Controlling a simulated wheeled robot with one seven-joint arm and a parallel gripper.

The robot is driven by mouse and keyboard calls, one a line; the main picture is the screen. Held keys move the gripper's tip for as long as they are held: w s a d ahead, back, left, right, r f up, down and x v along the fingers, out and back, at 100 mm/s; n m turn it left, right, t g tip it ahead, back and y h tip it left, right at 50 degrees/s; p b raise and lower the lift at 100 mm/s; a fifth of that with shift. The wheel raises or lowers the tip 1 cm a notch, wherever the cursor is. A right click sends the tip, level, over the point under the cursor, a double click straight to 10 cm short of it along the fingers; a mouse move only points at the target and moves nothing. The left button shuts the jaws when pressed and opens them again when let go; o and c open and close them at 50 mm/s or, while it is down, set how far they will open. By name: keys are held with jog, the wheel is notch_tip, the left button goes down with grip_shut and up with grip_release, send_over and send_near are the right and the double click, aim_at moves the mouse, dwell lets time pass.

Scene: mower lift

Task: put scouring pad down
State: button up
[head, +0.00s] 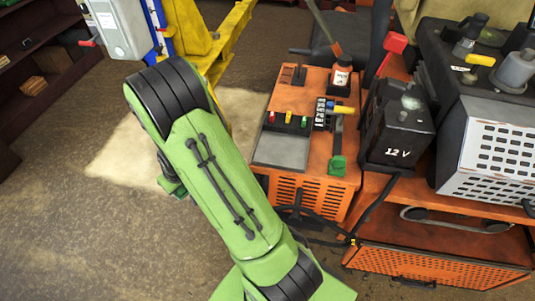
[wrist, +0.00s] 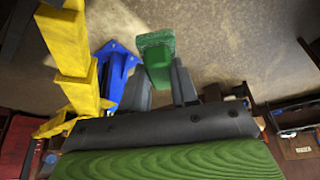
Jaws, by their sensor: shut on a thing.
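The scouring pad (wrist: 157,52) is a green block, seen in the wrist view between the two dark fingers of my gripper (wrist: 160,82). The fingers are shut on it, and its far end sticks out beyond them over the brown floor. In the head view my green arm reaches up and left, and hides the gripper and most or all of the pad. The orange cart (head: 315,172) stands to the right of my arm, with a grey flat area (head: 281,150) on its top.
On the cart are a small bottle (head: 341,75), several coloured pieces, a yellow-handled tool (head: 341,110) and a green piece (head: 337,166). A black 12 V battery (head: 398,130) stands to its right. A yellow frame (head: 222,50) and blue post are behind my arm. Floor at left is clear.

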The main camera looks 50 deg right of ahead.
jog(key=d+r, duration=0.6)
jog(key=d, duration=0.2)
jog(key=s+d+r+n+y+b, duration=0.1)
jog(key=s+d+r+n, duration=0.2)
jog(key=s+d+r, duration=0.45)
jog(key=s+d+r+n+y+b, duration=0.15)
jog(key=s+d+r, duration=0.35)
jog(key=s+r, duration=0.55)
jog(key=shift+n+g+h, duration=0.25)
jog(key=shift+g, duration=0.05)
jog(key=f+b, duration=0.1)
jog(key=f, duration=0.3)
jog(key=s+f+b, duration=0.1)
jog(key=f, duration=0.3)
jog(key=f+b, duration=0.2)
jog(key=f, duration=0.2)
jog(key=shift+s, duration=0.2)
jog(key=shift+r, duration=0.15)
jog(key=o, duration=0.5)
jog(key=shift+f, duration=0.2)
jog(key=o, duration=0.4)
jog(key=shift+o, duration=0.2)
jog(key=shift+r, duration=0.1)
